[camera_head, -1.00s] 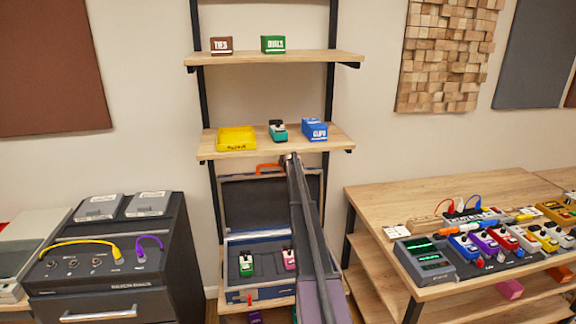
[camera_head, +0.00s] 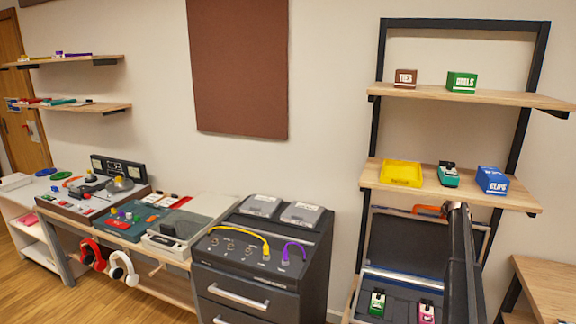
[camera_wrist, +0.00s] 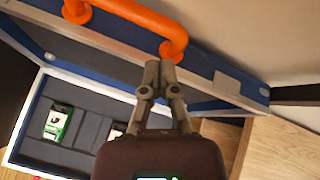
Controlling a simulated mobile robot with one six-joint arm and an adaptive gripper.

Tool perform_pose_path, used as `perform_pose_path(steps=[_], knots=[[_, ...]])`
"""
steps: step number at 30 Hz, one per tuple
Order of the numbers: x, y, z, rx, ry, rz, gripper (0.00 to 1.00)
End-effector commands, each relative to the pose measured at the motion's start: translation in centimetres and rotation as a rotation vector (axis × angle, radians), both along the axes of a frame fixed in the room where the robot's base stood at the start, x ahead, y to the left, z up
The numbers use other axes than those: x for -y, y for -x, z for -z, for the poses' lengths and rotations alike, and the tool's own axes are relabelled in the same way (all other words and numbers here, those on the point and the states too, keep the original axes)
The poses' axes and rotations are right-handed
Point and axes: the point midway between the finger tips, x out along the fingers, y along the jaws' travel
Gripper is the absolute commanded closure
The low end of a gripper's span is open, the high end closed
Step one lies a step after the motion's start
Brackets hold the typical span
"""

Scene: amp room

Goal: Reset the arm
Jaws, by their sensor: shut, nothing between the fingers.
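My gripper (camera_wrist: 160,75) is shut and empty in the wrist view. Its fingertips appear in front of the open case's lid, just below the orange handle (camera_wrist: 135,15); I cannot tell whether they touch. The open case (camera_head: 388,285) stands on the shelf rack at the right of the head view, with a green pedal (camera_head: 377,302) and a pink pedal (camera_head: 426,311) inside. My arm rises in front of the case in the head view and hides part of it. The fingers are not clearly seen there.
Above the case, a shelf (camera_head: 455,192) holds a yellow tray (camera_head: 401,173), a teal pedal (camera_head: 448,175) and a blue CLIPS box (camera_head: 492,180). A dark drawer cabinet (camera_head: 250,290) stands left of the rack. A wooden table (camera_head: 550,285) is at the right edge. Open floor shows at lower left.

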Motion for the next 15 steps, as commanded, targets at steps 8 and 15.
perform_pose_path(steps=[8, 15], knots=[[-10.9, 3.9, 1.5, -0.157, 0.186, -0.270, 1.00], [-22.3, 9.3, 3.2, -0.322, 0.411, -0.624, 1.00]])
